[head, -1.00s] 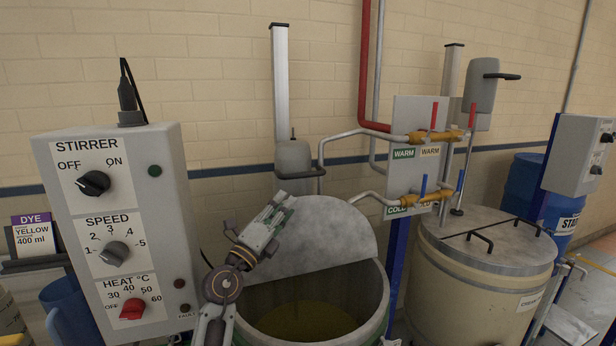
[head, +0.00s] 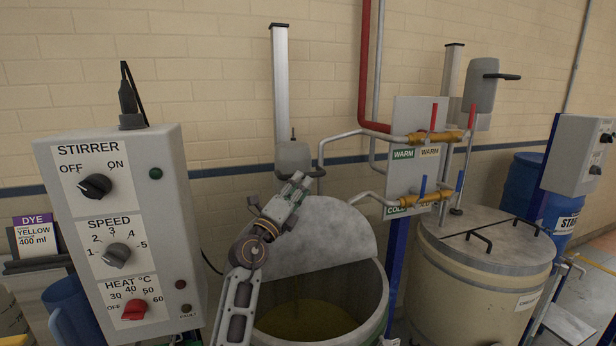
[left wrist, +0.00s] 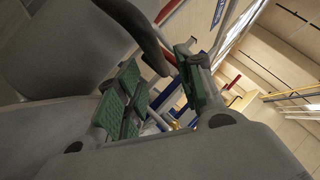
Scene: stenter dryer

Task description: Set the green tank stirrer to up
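The green tank (head: 372,312) has its half lid raised and yellowish liquid inside. Its stirrer head (head: 294,157) is a grey housing low on a pale vertical rail (head: 281,80), with a short dark handle (head: 312,173) pointing right. My left gripper (head: 298,184) is just below the housing, close to the handle. In the left wrist view, the green-padded fingers of my left gripper (left wrist: 160,95) are apart. The dark handle (left wrist: 142,32) reaches down to the gap between them, and the grey housing (left wrist: 60,55) fills the upper left. Contact cannot be told. My right gripper is not in view.
A control box (head: 118,230) with stirrer, speed and heat knobs stands at left. Warm and cold valves on a panel (head: 412,150) are right of the rail. A cream tank (head: 480,280) stands at right, its stirrer head (head: 482,84) high on its rail.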

